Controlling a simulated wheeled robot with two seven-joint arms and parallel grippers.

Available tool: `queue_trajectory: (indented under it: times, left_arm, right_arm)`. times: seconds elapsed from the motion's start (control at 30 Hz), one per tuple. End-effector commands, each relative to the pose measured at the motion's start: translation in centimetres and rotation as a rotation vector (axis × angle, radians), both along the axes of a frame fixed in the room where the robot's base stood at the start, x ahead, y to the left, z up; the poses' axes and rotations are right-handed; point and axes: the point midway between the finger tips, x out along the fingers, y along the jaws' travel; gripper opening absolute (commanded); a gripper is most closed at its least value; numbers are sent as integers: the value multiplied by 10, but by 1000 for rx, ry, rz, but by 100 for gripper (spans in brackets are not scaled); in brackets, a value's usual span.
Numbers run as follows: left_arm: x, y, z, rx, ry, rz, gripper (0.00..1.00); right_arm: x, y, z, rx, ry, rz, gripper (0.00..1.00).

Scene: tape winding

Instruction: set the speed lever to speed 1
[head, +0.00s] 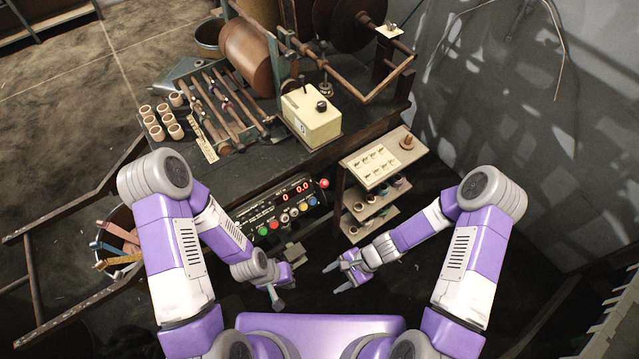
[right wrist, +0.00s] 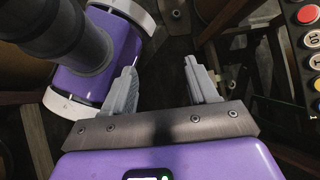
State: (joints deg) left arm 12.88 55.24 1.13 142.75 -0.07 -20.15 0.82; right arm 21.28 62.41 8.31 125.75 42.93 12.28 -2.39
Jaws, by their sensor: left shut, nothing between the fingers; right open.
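A cream box (head: 312,118) with a dark round knob (head: 321,105) and a thin upright dark stick on top stands at the front edge of the bench. I cannot tell whether either is the speed lever, and no speed marks are readable. A control panel (head: 283,208) with coloured buttons and a red display sits below the bench's front edge. My left gripper (head: 278,299) is shut and empty, below the panel and apart from it. My right gripper (head: 341,276) is open and empty, right of the left one; its spread fingers show in the right wrist view (right wrist: 168,88).
A shelf unit (head: 358,196) with a cream tray (head: 375,166) stands right of the panel. Wooden rollers (head: 215,105) and several small spools (head: 160,122) lie on the bench (head: 250,170). A bucket of coloured strips (head: 112,250) stands at left. Panel buttons (right wrist: 311,62) edge the wrist view.

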Motion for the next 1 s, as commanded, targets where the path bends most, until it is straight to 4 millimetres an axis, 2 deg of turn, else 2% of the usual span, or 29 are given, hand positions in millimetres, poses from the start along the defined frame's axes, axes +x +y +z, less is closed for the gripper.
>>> queue_trajectory:
  times: [0.03, 0.1, 0.17, 0.23, 0.3, 0.4, 0.5, 0.6, 0.7, 1.0]
  left_arm:
    - [0, 0, -9, 0, -1, 0, 0]
    - [0, 0, -16, 0, -1, 0, 0]
    - [0, 0, -21, 0, -1, 0, 0]
    - [0, 0, -27, 0, -1, 0, 0]
    - [0, 0, -33, 0, -1, 0, 0]
    - [0, 0, -39, 0, -1, 0, 0]
    - [0, 0, -43, 0, -1, 0, 0]
    - [0, 0, -44, 0, -1, 0, 0]
    - [0, 0, -46, 0, -1, 0, 0]
    - [0, 0, -54, 0, -1, 0, 0]
  right_arm:
    - [16, 12, -4, 73, 56, -102, 58]
    - [42, 28, 1, 186, 127, -249, 58]
    - [69, 38, 8, 293, 174, -376, 58]
    - [106, 44, 18, 426, 211, -525, 58]
    - [145, 42, 29, 557, 229, -669, 58]
    - [193, 29, 42, 722, 231, -842, 58]
    - [227, 12, 53, 842, 216, -967, 58]
    - [245, 0, 59, 911, 204, -1038, 58]
    - [254, -1, 62, 937, 198, -1063, 58]
    - [281, 34, 61, 936, 197, -1061, 58]
